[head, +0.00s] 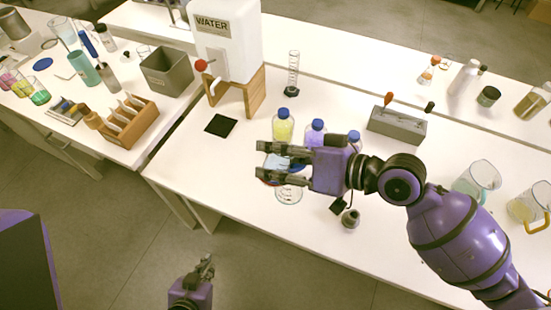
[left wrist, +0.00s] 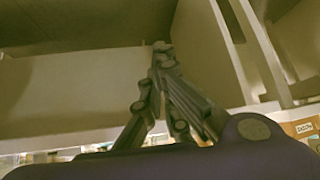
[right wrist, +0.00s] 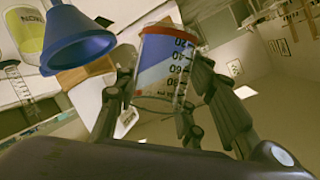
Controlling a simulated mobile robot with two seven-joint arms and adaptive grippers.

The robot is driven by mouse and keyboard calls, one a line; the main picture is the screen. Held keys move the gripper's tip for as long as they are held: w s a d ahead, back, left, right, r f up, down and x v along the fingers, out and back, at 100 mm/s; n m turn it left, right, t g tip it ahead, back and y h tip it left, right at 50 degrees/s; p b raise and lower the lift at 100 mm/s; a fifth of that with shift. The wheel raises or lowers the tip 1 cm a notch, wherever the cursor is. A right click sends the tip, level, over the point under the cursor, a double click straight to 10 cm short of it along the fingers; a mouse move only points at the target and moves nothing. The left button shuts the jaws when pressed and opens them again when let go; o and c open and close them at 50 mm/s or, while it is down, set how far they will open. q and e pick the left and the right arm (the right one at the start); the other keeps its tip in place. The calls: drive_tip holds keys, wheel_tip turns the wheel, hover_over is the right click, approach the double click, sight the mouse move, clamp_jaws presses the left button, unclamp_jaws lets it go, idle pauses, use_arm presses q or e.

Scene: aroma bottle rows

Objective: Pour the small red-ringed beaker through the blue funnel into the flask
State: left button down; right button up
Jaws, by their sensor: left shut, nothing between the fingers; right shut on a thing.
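My right gripper (head: 266,163) is shut on the small beaker (head: 277,160), above the near part of the table. In the right wrist view the beaker (right wrist: 160,70) is clear with dark scale marks, a red ring at its image-top end and blue in or through the glass. That view appears inverted. The blue funnel (right wrist: 75,45) is beside the beaker, its wide mouth towards the image bottom. In the head view my gripper mostly hides the funnel. A clear glass flask (head: 289,192) shows just below the gripper. My left gripper (left wrist: 160,62) is shut and empty, low over the floor.
Blue-capped bottles (head: 283,127) stand close behind my right gripper. A white water tank (head: 228,45) on a wooden stand is behind them. The table's front left is clear.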

drive_tip(key=shift+w+d+f+m+b, duration=0.1)
drive_tip(key=shift+f+m+b, duration=0.2)
drive_tip(key=shift+f+b, duration=0.2)
drive_tip(key=shift+w+f+m+g+y+b, duration=0.1)
drive_tip(key=shift+w+m+g+y+b, duration=0.05)
drive_tip(key=shift+m+g+y+b, duration=0.25)
drive_tip(key=shift+r, duration=0.2)
use_arm(q)
drive_tip(key=shift+a+f, duration=0.2)
drive_tip(key=shift+f, duration=0.5)
drive_tip(key=shift+s, duration=0.1)
use_arm(e)
drive_tip(key=shift+r+m, duration=0.1)
drive_tip(key=shift+m, duration=0.2)
use_arm(q)
drive_tip(key=shift+f, duration=0.1)
use_arm(e)
drive_tip(key=shift+w+d+r+m+g+y, duration=0.1)
drive_tip(key=shift+r+m+g+y, duration=0.15)
drive_tip(key=shift+m+g+y, duration=0.35)
idle(2.1)
use_arm(q)
drive_tip(key=shift+s+f, duration=0.15)
drive_tip(key=shift+s, duration=0.05)
use_arm(e)
drive_tip(key=shift+w+r+m, duration=0.1)
drive_tip(key=shift+r+m, duration=0.1)
drive_tip(key=shift+m, duration=0.5)
idle(1.7)
